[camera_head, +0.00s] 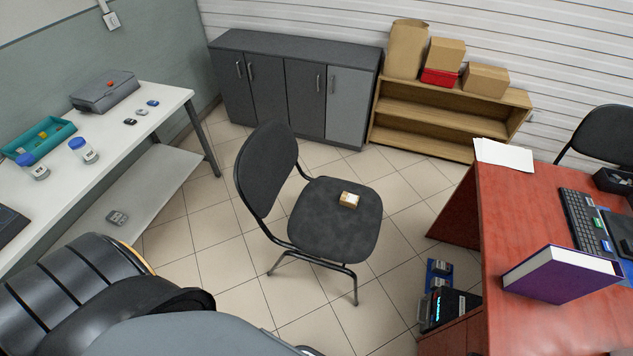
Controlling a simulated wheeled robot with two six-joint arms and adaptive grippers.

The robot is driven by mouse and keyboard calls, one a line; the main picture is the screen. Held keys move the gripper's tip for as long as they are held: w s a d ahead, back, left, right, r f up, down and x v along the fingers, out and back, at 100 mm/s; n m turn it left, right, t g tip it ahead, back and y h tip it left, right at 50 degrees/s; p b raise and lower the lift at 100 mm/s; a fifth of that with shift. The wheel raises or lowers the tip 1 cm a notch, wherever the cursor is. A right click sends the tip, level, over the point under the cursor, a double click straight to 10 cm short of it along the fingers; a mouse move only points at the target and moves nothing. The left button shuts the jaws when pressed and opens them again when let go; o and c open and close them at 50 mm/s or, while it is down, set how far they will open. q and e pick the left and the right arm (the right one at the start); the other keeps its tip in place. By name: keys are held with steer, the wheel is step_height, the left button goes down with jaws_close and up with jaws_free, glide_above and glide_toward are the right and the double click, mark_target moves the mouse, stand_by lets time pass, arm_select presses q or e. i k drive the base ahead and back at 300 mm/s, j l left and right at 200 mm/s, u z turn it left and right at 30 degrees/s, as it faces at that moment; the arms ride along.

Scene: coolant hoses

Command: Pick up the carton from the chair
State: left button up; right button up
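A small tan carton (349,199) with a white patch on top lies on the dark seat of a black chair (338,228). The carton is right of the seat's middle, with bare seat around it. The chair stands on the tiled floor near the middle of the view, its backrest (266,168) on the left side. Neither of my grippers shows in the head view. Nothing touches or covers the carton.
A red desk (545,215) stands at right with a purple book (562,274) and keyboard (586,220). A white workbench (110,150) is at left, a black padded chair (70,290) lower left. Cabinets (292,85) and a wooden shelf (445,115) stand behind. Floor around the chair is open.

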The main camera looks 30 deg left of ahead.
mark_target(347, 199)
steer(key=u, duration=0.5)
steer(key=i+j, duration=0.15)
steer(key=j, duration=0.15)
steer(key=i+j, duration=0.15)
steer(key=j, duration=0.2)
steer(key=i+j, duration=0.15)
steer(key=j, duration=0.15)
steer(key=i+j, duration=0.15)
steer(key=j, duration=0.15)
